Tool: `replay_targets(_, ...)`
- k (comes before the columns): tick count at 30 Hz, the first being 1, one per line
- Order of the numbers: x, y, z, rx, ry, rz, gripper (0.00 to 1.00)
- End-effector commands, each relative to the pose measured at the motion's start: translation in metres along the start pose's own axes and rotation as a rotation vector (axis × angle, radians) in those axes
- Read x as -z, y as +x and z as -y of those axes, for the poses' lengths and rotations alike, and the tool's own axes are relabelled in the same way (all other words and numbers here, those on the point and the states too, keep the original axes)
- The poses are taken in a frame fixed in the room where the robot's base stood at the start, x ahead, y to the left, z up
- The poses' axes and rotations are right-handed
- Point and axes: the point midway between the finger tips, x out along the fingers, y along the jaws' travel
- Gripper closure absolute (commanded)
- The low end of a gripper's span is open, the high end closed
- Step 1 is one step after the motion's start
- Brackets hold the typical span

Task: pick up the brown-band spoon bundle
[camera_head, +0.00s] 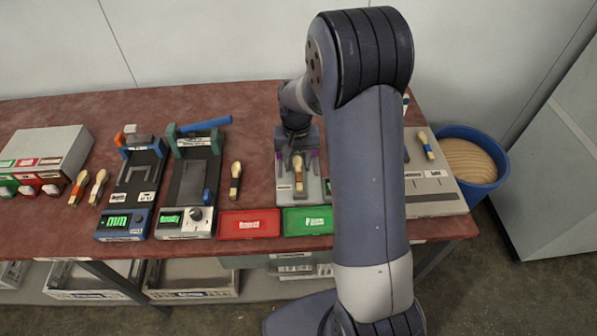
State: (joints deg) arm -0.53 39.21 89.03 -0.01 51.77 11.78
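Several spoon bundles with coloured bands lie on the red-brown table. One bundle with a dark, brownish band (235,181) lies on the bare table right of the middle device. Another light wooden bundle (298,168) sits on the grey fixture under my gripper; its band is too small to name surely. My gripper (297,157) points down at this fixture, partly overlapping the bundle's far end. Its fingertips are small here, so whether they touch or grip the bundle is unclear. An orange-band bundle (78,187) and a pale bundle (98,187) lie at the left. A blue-band bundle (426,146) lies at the right.
A red tray (249,224) and a green tray (307,221) lie at the front edge. A blue gauge device (126,217) and a grey press (188,216) stand left of centre. A grey panel (437,190) and blue bin (469,133) are right. My arm hides part of the table.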

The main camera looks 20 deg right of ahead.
Motion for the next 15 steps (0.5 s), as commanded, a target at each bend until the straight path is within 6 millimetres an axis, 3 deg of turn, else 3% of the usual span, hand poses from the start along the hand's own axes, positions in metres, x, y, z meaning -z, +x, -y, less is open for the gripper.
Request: replay_targets(15, 0.002, 0.052, -0.005, 0.0, 0.0, 0.002, 0.6)
